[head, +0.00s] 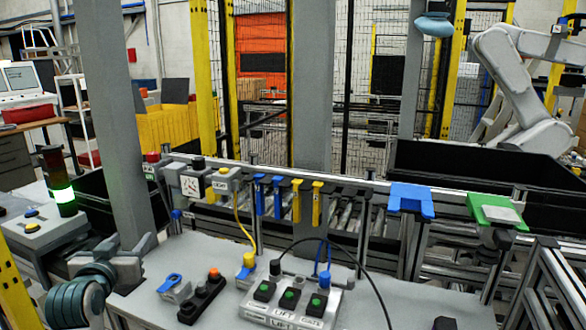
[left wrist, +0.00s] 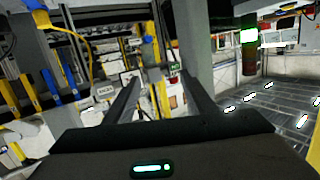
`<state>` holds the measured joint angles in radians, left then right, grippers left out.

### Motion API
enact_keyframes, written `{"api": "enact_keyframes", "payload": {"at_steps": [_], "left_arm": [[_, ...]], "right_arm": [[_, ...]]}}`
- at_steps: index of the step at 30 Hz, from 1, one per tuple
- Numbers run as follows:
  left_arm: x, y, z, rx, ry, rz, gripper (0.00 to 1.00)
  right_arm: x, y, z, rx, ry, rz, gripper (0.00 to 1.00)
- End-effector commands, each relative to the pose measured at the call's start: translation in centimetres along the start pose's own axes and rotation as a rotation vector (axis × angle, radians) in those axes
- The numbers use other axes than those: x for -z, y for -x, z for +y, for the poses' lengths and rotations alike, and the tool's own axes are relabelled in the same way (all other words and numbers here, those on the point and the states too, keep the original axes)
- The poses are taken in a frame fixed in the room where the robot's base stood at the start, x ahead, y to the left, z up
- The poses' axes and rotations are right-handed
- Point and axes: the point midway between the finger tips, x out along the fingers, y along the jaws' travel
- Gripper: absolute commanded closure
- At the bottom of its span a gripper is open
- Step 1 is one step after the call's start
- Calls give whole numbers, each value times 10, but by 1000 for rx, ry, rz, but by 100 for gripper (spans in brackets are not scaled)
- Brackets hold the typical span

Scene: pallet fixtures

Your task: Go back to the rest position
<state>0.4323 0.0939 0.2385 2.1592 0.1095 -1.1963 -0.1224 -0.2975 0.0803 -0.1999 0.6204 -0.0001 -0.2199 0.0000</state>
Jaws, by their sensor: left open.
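My left gripper (head: 128,246) is at the lower left of the head view, beside the grey upright post and above the grey bench (head: 225,312). In the left wrist view its two dark fingers (left wrist: 160,88) stand apart with nothing between them. It is open and empty. My right gripper is in neither view.
A button box labelled LIFT (head: 290,308), a dark pendant (head: 202,298) and a small blue-topped block (head: 174,287) stand on the bench. Blue hooks (head: 277,196), yellow hooks (head: 317,203), a blue bracket (head: 411,199) and a green bracket (head: 498,212) line the rail. A signal tower (head: 64,196) stands left.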

Motion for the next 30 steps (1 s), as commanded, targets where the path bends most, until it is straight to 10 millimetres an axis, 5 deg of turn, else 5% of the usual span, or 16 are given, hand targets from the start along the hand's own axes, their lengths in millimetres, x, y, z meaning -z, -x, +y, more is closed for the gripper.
{"api": "enact_keyframes", "payload": {"at_steps": [5, 11, 21, 25, 30], "left_arm": [[-64, 16, 17, -23, -33, -111, 50], [-168, 59, 44, -68, -83, -305, 50], [-330, 187, 81, -153, -153, -662, 50], [-376, 244, 91, -184, -172, -788, 50], [-408, 298, 98, -211, -184, -899, 50]], "right_arm": [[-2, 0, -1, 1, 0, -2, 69], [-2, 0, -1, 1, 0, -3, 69], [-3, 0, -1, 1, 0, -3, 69], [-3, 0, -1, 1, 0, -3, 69], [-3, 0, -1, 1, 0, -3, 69]]}}
